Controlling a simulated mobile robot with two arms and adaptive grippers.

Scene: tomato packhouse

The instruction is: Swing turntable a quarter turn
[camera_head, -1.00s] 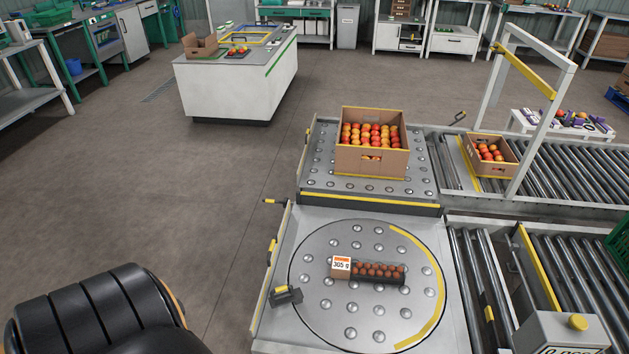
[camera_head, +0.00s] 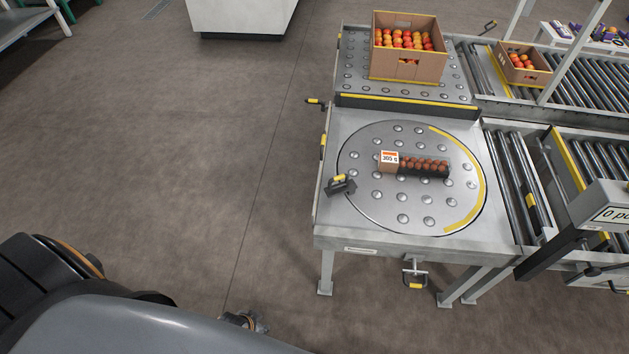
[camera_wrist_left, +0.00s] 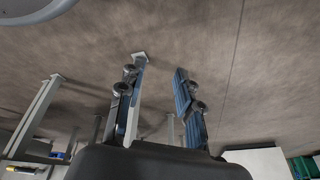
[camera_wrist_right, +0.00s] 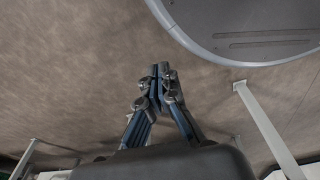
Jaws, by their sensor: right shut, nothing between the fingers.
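The turntable (camera_head: 412,207) is a round grey plate studded with metal balls, set in a square grey table. A yellow arc runs along its right rim. A dark block with a yellow top (camera_head: 341,186) sits at its left rim. A small carton of red-brown tomatoes (camera_head: 427,168) with a "305 g" label lies on the plate. My left gripper (camera_head: 245,320) is low over the floor, left of and in front of the table, apart from it. In the left wrist view its fingers (camera_wrist_left: 161,70) are spread and empty. My right gripper (camera_wrist_right: 159,72) is shut and empty in the right wrist view.
Behind the turntable, a ball table (camera_head: 355,75) holds a large box of tomatoes (camera_head: 408,70). Roller conveyors (camera_head: 515,175) adjoin on the right, with a smaller tomato box (camera_head: 523,67). A clamp-like handle (camera_head: 414,273) hangs under the front edge. The floor to the left is clear.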

